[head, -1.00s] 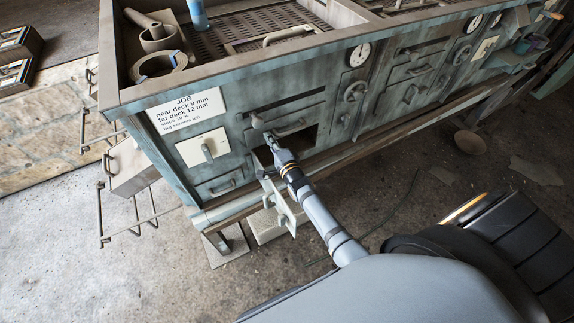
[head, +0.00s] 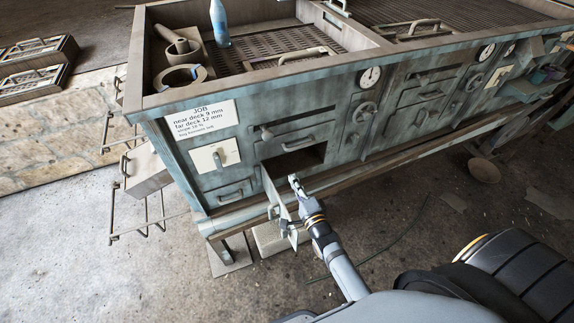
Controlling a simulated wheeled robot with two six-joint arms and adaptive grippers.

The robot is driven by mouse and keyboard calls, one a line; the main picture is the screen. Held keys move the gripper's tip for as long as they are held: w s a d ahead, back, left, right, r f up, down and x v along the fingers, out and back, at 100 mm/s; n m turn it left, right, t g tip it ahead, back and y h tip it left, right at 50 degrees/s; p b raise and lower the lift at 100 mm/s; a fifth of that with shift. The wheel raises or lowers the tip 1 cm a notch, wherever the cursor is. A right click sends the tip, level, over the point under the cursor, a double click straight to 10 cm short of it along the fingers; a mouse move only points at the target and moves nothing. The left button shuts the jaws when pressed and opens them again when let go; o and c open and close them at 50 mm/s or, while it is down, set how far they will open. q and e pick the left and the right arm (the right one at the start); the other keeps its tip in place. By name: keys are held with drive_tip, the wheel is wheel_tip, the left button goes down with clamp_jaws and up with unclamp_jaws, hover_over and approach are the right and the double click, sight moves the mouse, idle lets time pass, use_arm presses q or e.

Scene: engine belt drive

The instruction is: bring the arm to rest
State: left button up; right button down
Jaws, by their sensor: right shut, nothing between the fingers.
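My right arm comes up from the bottom of the head view, and its gripper (head: 294,180) is shut and empty. The fingertips are in front of the dark open compartment (head: 307,157) in the teal bench. They overlap the pale open door panel (head: 279,197) in the picture; I cannot tell whether they touch it. A bar handle (head: 298,145) is just above the opening, apart from the fingers. My left gripper is not in view.
The teal bench (head: 345,75) fills the upper part, with a job card (head: 202,119), dials and handwheels on its front. A blue bottle (head: 219,24) and metal rings stand in its top tray. Wire racks (head: 137,232) jut out at the left. The concrete floor in front is mostly clear.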

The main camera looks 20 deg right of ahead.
drive_tip(key=s+d+r+n+g+h, duration=0.1)
drive_tip(key=s+d+n+g, duration=0.1)
drive_tip(key=s+n+g, duration=0.6)
drive_tip(key=s+d+r+n+g, duration=0.1)
drive_tip(key=s+d+n+g, duration=0.1)
drive_tip(key=s+n+g, duration=0.65)
drive_tip(key=s+d+f+n, duration=0.1)
drive_tip(key=s+f, duration=0.1)
drive_tip(key=f, duration=1.1)
drive_tip(key=s+d+f+n, duration=0.1)
drive_tip(key=s+f, duration=0.2)
drive_tip(key=f, duration=0.9)
drive_tip(key=s+d+f, duration=0.1)
drive_tip(key=s+f, duration=1.7)
drive_tip(key=s, duration=0.1)
drive_tip(key=shift+d, duration=0.15)
